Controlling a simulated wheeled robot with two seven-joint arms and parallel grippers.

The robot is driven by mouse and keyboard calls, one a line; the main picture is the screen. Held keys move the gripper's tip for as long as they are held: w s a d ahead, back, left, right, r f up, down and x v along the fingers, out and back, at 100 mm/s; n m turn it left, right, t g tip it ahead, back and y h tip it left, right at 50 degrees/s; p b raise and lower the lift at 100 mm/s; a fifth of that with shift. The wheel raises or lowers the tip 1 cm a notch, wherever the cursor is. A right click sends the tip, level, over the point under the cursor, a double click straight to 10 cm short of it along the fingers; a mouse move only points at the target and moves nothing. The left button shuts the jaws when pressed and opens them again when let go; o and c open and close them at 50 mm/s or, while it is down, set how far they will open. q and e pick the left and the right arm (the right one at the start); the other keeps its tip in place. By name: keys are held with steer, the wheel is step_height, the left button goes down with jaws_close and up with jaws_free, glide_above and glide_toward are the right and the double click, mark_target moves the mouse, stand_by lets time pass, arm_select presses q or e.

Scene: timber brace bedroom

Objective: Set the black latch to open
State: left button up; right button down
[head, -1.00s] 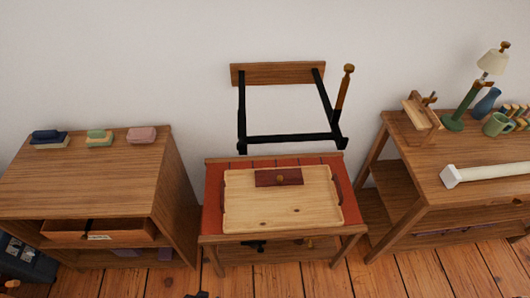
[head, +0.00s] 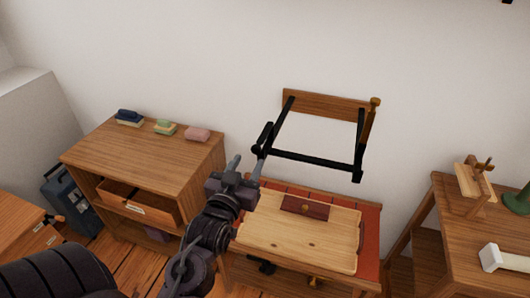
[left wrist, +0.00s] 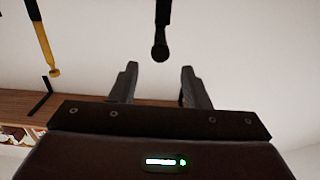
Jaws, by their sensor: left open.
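A black metal frame (head: 310,161) hangs from a wooden wall board (head: 325,104). A short black lever with a rounded end (head: 263,137), which looks like the latch, is at the frame's left side. My left gripper (head: 247,166) is open and empty, just below and left of that lever, with its fingers pointing up. In the left wrist view, a black bar with a round end (left wrist: 161,45) is ahead of the gap between my open fingers (left wrist: 160,82), apart from them. I cannot tell the latch's setting. My right gripper is not in view.
A wooden tray (head: 285,238) lies on the red-topped stand below the frame. A wooden-handled rod (head: 371,118) is at the frame's right. A cabinet (head: 150,155) with small blocks stands left, a table (head: 455,225) right. The wall above is clear.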

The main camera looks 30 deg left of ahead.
mark_target(255, 151)
arm_select(q)
steer(key=p+x, duration=0.1)
steer(key=x, duration=0.4)
steer(key=shift+w+r, duration=0.1)
steer(key=shift+w, duration=0.15)
steer(key=shift+w+a+p, duration=0.2)
steer(key=shift+w+p, duration=0.15)
steer(key=shift+w, duration=0.4)
steer(key=shift+c, duration=0.2)
jaws_close()
